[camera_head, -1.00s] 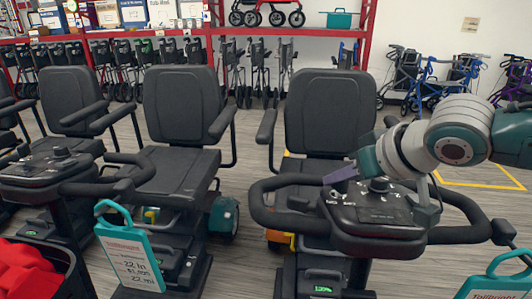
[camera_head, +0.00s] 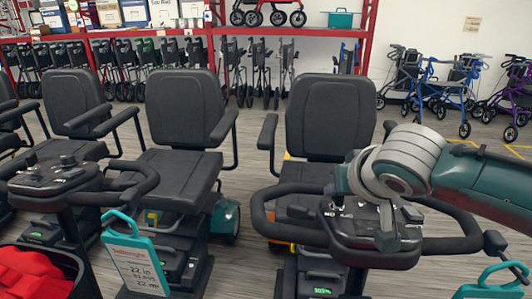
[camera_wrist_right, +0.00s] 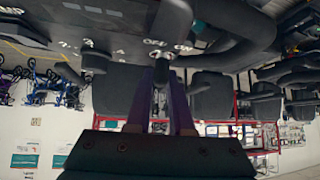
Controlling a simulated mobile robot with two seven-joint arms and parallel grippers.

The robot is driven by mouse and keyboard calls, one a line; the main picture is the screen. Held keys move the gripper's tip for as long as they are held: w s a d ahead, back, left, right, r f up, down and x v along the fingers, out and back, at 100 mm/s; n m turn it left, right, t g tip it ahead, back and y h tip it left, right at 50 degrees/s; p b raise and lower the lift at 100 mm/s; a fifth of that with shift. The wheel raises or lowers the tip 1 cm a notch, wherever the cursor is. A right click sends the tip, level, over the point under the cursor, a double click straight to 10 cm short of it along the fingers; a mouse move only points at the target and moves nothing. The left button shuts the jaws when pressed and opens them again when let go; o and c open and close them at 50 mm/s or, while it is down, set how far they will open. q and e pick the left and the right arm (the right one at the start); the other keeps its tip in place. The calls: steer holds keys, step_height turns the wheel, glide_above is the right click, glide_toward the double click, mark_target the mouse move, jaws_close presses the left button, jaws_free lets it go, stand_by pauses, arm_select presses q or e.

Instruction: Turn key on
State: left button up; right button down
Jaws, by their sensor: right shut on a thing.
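The key switch (camera_wrist_right: 162,54) is on the dark scooter console, beside the white OFF and ON labels, in the right wrist view, which is upside down. My right gripper (camera_wrist_right: 162,76) has its purple fingers shut on the small key at that switch. The key itself is mostly hidden between the fingertips, so its angle cannot be told. In the head view the console (camera_head: 345,228) belongs to the scooter on the right. My right wrist (camera_head: 385,175) is over it and hides the fingertips and key. My left gripper is not in view.
The black handlebar loop (camera_head: 262,215) surrounds the console. The seat (camera_head: 330,118) stands behind it. More scooters stand to the left, one with a teal price tag (camera_head: 135,260). A bin of red items (camera_head: 32,275) is at the lower left. Walkers line the back.

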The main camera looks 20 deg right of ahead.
steer(key=shift+a+m+g+h, duration=0.2)
steer(key=shift+m+g+h, duration=0.2)
steer(key=shift+m+h, duration=0.4)
steer(key=shift+f+m+g+h+b, duration=0.15)
steer(key=shift+m+g+h+b, duration=0.15)
steer(key=shift+m+h+b, duration=0.5)
steer(key=shift+w+f+m+g+h+b, duration=0.1)
steer(key=shift+m+g+h+b, duration=0.55)
steer(key=shift+m, duration=0.55)
steer(key=shift+d+m+g+h+b, duration=0.15)
steer(key=shift+m+g+h+b, duration=0.3)
steer(key=shift+m+g+b, duration=0.6)
steer(key=shift+r+b, duration=0.2)
steer(key=shift+b, duration=0.15)
steer(key=c, duration=0.8)
jaws_free()
steer(key=shift+r, duration=0.1)
